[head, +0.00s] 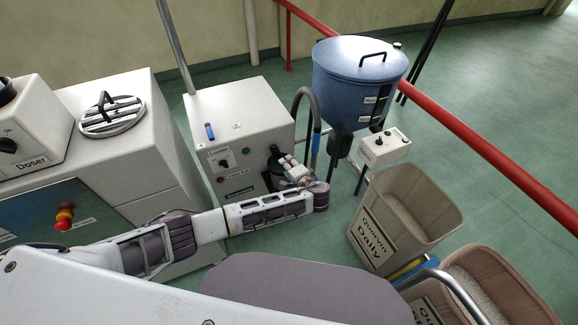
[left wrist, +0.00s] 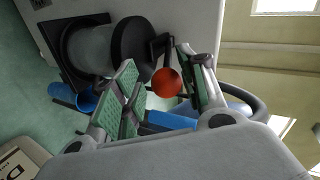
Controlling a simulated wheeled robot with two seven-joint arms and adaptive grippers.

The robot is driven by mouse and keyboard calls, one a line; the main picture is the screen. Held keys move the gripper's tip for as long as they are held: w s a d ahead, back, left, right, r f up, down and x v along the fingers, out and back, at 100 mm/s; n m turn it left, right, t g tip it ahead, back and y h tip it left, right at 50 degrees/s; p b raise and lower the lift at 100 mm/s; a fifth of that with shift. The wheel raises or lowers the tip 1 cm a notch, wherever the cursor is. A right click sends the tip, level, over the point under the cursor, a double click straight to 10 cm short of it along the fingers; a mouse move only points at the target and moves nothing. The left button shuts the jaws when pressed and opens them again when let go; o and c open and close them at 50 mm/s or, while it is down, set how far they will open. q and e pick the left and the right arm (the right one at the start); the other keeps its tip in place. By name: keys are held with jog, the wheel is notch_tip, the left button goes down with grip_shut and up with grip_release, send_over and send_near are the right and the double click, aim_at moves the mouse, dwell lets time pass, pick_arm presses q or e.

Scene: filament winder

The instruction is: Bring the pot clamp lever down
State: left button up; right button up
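The pot clamp lever shows in the left wrist view as a dark arm ending in an orange-red ball knob (left wrist: 167,82). The arm rises from a black bracket beside the pot, a grey cylinder (left wrist: 88,48) with a black ring. My left gripper (left wrist: 160,84) is open, with the knob between its green-padded fingers. The knob is close to the right finger and clear of the left one; I cannot tell whether it touches. In the head view my left gripper (head: 284,162) is at the front of the loader box (head: 235,112), and the lever cannot be made out there. My right gripper is out of view.
A blue lidded hopper (head: 358,85) stands behind right, with a dark hose (head: 306,92) beside my gripper. A small control box (head: 384,147) and a beige bin (head: 432,205) are to the right. A red rail (head: 470,145) runs behind them.

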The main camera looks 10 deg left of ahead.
pick_arm(q)
jog(key=shift+a+r, duration=0.1)
jog(key=shift+r, duration=0.05)
jog(key=v, duration=1.2)
dwell(0.3)
dwell(0.5)
jog(key=s+a+f+g+h, duration=0.1)
jog(key=a+f+g, duration=0.15)
jog(key=f, duration=0.75)
jog(key=a+f+g+h, duration=0.1)
jog(key=a+f+g, duration=0.15)
jog(key=f, duration=0.75)
jog(key=s+a+f+g+h, duration=0.1)
jog(key=s+a+f, duration=0.2)
jog(key=s+f, duration=0.35)
jog(key=s+a+f+g+h, duration=0.1)
jog(key=s+a+f+h, duration=0.15)
jog(key=f, duration=0.65)
jog(key=s+a+f+n+g, duration=0.1)
jog(key=s+a+f, duration=0.3)
jog(key=s, duration=0.8)
jog(key=s+a+f+n+g+h, duration=0.1)
jog(key=s+a+f+n, duration=0.2)
jog(key=s+f, duration=0.5)
jog(key=s+a+f+n+h, duration=0.1)
jog(key=s+a+f, duration=0.4)
jog(key=s, duration=1)
jog(key=shift+s+f+n+g, duration=0.4)
jog(key=shift+f+n, duration=0.15)
jog(key=shift+n, duration=0.25)
